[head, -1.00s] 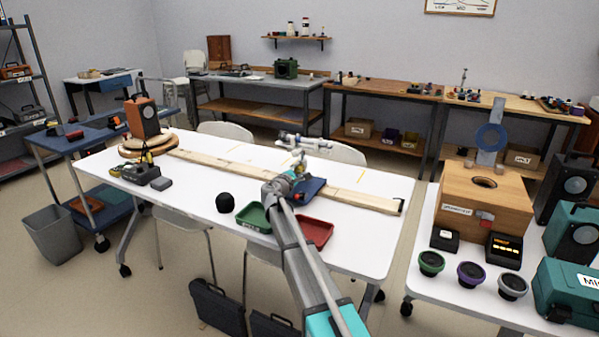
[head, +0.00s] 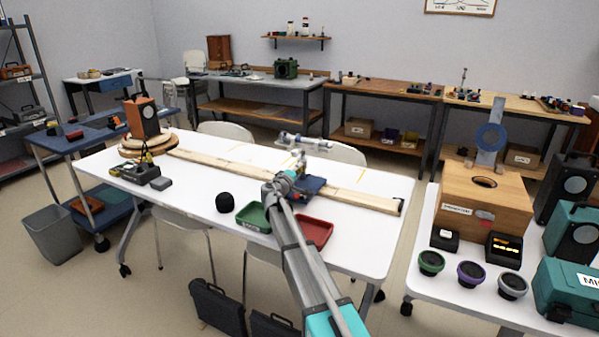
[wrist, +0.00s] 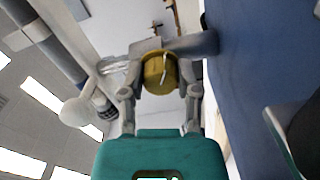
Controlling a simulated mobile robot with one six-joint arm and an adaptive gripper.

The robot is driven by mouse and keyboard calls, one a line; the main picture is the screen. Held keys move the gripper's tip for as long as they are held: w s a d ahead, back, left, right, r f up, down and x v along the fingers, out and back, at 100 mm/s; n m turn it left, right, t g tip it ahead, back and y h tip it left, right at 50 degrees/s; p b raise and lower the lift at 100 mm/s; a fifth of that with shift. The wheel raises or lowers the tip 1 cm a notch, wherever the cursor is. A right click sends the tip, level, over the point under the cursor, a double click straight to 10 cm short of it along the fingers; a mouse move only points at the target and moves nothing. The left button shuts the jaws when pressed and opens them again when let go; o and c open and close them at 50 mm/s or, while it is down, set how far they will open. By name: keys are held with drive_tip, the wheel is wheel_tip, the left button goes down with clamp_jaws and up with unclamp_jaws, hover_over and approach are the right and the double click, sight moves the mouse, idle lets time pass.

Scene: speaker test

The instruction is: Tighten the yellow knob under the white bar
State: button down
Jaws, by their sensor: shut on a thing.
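The yellow knob (wrist: 157,74) shows in the wrist view, round with a pale line across its face. My gripper (wrist: 160,95) is shut on it, one finger at each side. A pale grey bar (wrist: 192,45) crosses just beyond the knob. In the head view the white bar (head: 312,144) lies level on a stand at the middle of the table. My gripper (head: 291,178) is low beside the blue block (head: 312,187) there. The knob is hidden in the head view.
A long wooden plank (head: 220,168) lies along the white table (head: 180,198). A green tray (head: 253,217), a red tray (head: 313,231) and a black round thing (head: 225,202) are near the front edge. A wooden box (head: 470,222) stands on the right table.

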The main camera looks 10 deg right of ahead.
idle(0.4)
drive_tip(key=shift+c, duration=1.7)
unclamp_jaws()
